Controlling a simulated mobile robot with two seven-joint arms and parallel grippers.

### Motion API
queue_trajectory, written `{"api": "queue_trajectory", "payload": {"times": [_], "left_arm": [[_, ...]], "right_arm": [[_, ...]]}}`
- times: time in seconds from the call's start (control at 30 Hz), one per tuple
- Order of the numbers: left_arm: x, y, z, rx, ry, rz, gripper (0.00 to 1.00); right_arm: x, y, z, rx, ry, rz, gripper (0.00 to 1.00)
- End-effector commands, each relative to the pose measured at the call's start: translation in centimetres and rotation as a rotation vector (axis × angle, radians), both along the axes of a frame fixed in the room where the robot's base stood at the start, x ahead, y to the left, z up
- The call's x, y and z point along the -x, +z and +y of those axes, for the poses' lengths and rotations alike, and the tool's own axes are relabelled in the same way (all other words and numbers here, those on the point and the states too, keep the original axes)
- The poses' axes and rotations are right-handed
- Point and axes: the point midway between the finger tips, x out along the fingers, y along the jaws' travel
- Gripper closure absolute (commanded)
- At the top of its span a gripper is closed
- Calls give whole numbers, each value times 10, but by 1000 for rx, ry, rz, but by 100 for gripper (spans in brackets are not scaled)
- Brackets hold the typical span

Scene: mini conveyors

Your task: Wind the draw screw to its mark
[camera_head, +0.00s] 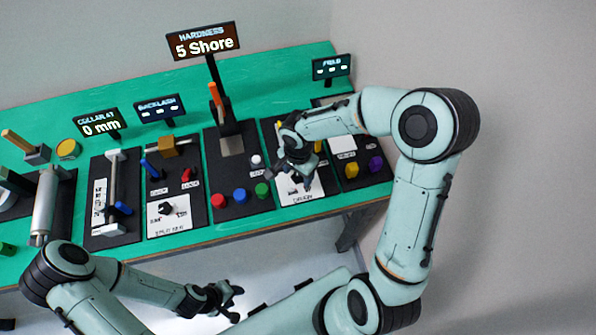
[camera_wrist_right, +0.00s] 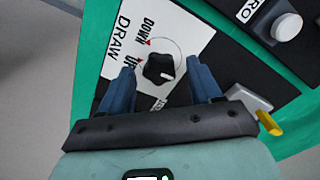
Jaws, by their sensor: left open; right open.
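The draw screw shows in the right wrist view as a black lobed knob (camera_wrist_right: 160,70) with a white pointer line. It sits on a white plate (camera_wrist_right: 185,35) marked DRAW, DOWN and UP with red marks. My right gripper (camera_wrist_right: 160,85) is open, its two blue fingers on either side of the knob, apart from it as far as I can see. In the head view my right gripper (camera_head: 296,178) is over the DRAW plate (camera_head: 305,192) and hides most of the knob. My left gripper (camera_head: 222,298) is open and empty, low in front of the table.
The green table (camera_head: 285,225) carries several black stations. Red (camera_head: 218,200), blue (camera_head: 240,195) and green (camera_head: 262,190) buttons stand left of the DRAW plate. In the wrist view a white knob (camera_wrist_right: 286,26) and a yellow part (camera_wrist_right: 270,123) are close to the right finger.

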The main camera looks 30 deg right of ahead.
Motion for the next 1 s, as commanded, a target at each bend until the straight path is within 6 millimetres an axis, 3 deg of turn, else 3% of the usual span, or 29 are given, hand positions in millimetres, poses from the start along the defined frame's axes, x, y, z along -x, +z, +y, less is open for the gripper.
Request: {"api": "queue_trajectory", "payload": {"times": [0.07, 0.2, 0.23, 0.63, 1.0], "left_arm": [[0, 0, 0, 0, 0, 0, 57], [0, 0, 0, 0, 0, 0, 57], [0, 0, 0, 0, 0, 0, 57], [4, -5, 0, 0, 1, 5, 57], [17, -21, 0, 0, 0, 19, 57]], "right_arm": [[0, 0, 0, 0, 0, 0, 40], [0, 0, 0, 0, 0, 0, 85], [0, 0, 0, 0, 0, 0, 93], [0, 0, 0, 0, 59, 0, 92], [0, -1, 1, 0, 337, -2, 92]]}}
